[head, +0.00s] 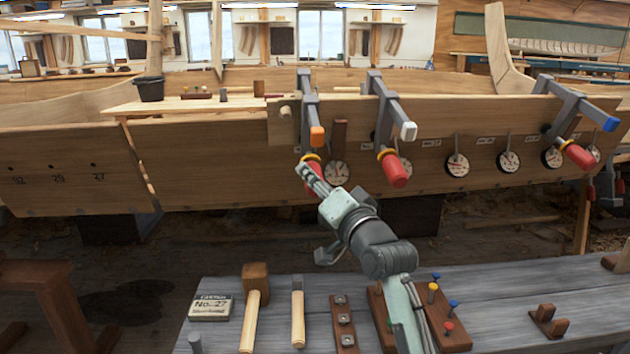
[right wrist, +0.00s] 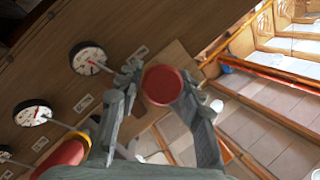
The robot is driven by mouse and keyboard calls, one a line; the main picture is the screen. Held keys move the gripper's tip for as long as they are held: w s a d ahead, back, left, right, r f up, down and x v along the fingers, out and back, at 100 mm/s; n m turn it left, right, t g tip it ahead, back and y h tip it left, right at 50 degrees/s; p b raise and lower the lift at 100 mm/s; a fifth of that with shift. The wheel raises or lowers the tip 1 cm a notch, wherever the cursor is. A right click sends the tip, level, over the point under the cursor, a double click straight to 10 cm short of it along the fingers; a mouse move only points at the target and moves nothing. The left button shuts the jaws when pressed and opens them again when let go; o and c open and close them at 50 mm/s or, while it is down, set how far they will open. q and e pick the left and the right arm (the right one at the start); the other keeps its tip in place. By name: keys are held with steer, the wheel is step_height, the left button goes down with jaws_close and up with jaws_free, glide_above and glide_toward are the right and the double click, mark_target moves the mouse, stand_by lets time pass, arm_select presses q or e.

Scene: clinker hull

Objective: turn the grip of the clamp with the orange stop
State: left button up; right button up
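The clamp with the orange stop (head: 317,136) hangs over the top edge of the hull plank, leftmost of the clamps. Its red grip (head: 309,184) with a yellow collar is partly hidden behind my right gripper (head: 316,180). In the right wrist view the grip's round red end (right wrist: 162,85) sits between the two fingers of my right gripper (right wrist: 160,88), which appear to touch it on both sides. The orange stop does not show clearly in the right wrist view. My left gripper is not in view.
A clamp with a white stop (head: 408,131) is close on the right, its red grip (head: 393,168) near my right arm. A clamp with a blue stop (head: 611,124) is farther right. Several dials line the hull. A bench (head: 500,285) with a mallet (head: 254,290) is below.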

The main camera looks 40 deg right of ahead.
steer(key=shift+o, duration=1.1)
steer(key=shift+s, duration=0.1)
steer(key=s+a+f, duration=0.1)
steer(key=s, duration=0.6)
steer(key=shift+a, duration=0.1)
stand_by(0.4)
